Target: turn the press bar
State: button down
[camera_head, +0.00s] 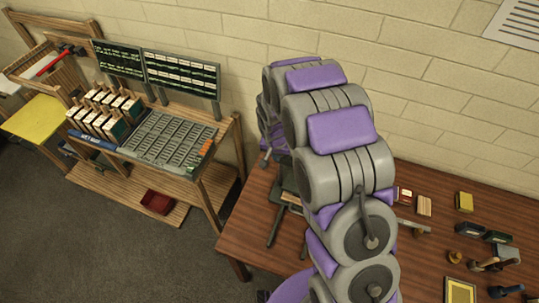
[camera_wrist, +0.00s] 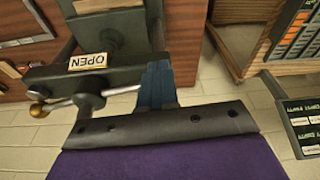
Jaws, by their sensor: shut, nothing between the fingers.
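The press bar (camera_wrist: 121,90) is a thin silver rod in the wrist view. It runs through a dark hub, with a brass-coloured ball at its left end. Its right end reaches the blue fingers of my gripper (camera_wrist: 157,72); whether it touches them or passes behind is unclear. The fingers are together, with nothing between them. In the head view, part of a dark frame, likely the press (camera_head: 287,184), shows beside my arm, which hides the rest and my gripper.
The brown table (camera_head: 262,222) holds small blocks, stamps and a yellow-framed piece (camera_head: 460,291) on its right. A wooden stand (camera_head: 222,160) with a slotted board and dark panels is at the left. A red tray (camera_head: 158,202) sits on its lower shelf. A brick wall closes the back.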

jog(key=shift+w+d+f+m+b, duration=0.15)
jog(key=shift+w+d+m+b, duration=0.2)
jog(key=shift+w+b, duration=0.2)
jog(key=shift+w+d+f+m+b, duration=0.1)
jog(key=shift+w+d+m+b, duration=0.1)
jog(key=shift+w+m+b, duration=0.25)
jog(key=shift+w+d+b, duration=0.2)
jog(key=shift+w+b, duration=0.2)
jog(key=shift+b, duration=0.1)
jog(key=shift+w+m+b, duration=0.35)
jog(key=shift+m+b, duration=0.05)
jog(key=shift+b, duration=0.1)
jog(key=w+d+m+h+b, duration=0.1)
jog(key=w+m+b, duration=0.3)
jog(key=w+b, duration=0.1)
jog(key=shift+w+d+r+g+b, duration=0.15)
jog(key=shift+w+d+g+b, duration=0.2)
jog(key=shift+w, duration=0.1)
jog(key=shift+a, duration=0.3)
